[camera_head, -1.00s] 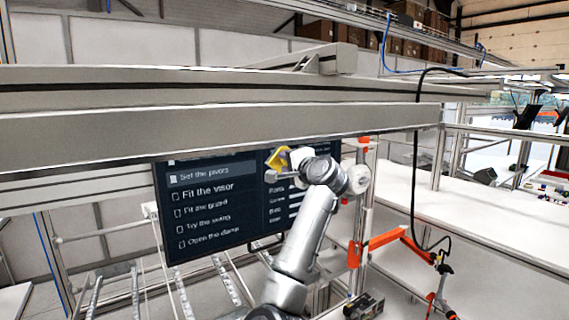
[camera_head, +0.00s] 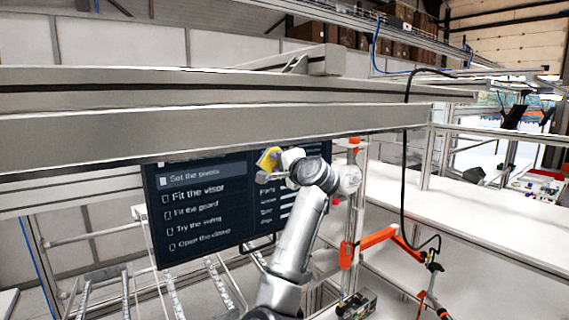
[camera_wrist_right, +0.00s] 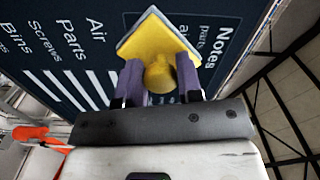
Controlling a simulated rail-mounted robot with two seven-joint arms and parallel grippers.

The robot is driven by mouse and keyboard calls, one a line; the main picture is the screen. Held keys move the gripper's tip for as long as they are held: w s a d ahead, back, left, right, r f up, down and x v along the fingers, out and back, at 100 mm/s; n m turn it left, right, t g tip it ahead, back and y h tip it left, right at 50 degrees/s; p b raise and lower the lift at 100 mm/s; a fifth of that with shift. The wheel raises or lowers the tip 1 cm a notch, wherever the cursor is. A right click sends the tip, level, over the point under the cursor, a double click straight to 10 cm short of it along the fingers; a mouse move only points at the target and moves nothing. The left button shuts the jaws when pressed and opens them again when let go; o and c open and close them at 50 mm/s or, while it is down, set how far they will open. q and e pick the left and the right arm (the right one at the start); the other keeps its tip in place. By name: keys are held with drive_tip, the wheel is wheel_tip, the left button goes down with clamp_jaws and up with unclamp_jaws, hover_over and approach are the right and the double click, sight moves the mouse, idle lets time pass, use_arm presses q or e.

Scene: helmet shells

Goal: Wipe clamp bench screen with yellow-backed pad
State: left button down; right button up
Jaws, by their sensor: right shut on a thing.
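The clamp bench screen (camera_head: 200,208) is a dark panel with white text lines, hanging below a grey beam. Its "Notes", "Air parts", "Screws" and "Bins" text fills much of the right wrist view (camera_wrist_right: 75,55). The yellow-backed pad (camera_wrist_right: 157,50) has a square back and a round knob. My right gripper (camera_wrist_right: 160,85) is shut on the knob, one purple finger on each side. In the head view the pad (camera_head: 268,158) is at the screen's upper right part, in front of it. I cannot tell whether its wiping face touches the screen. My left gripper is not in view.
A thick grey beam (camera_head: 200,133) crosses above the screen's top edge. An orange jointed arm (camera_head: 378,238) and a black hanging cable (camera_head: 404,190) are to the right. A white bench top (camera_head: 470,220) stretches at the right. Metal rollers lie below the screen.

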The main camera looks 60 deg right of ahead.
drive_tip(key=shift+w+a, duration=0.35)
drive_tip(key=shift+a, duration=0.25)
drive_tip(key=shift+f, duration=0.1)
drive_tip(key=shift+s+a, duration=0.15)
drive_tip(key=shift+s, duration=0.05)
drive_tip(key=b+v, duration=0.2)
drive_tip(key=v, duration=0.3)
drive_tip(key=shift+s, duration=0.25)
drive_tip(key=shift+s, duration=0.15)
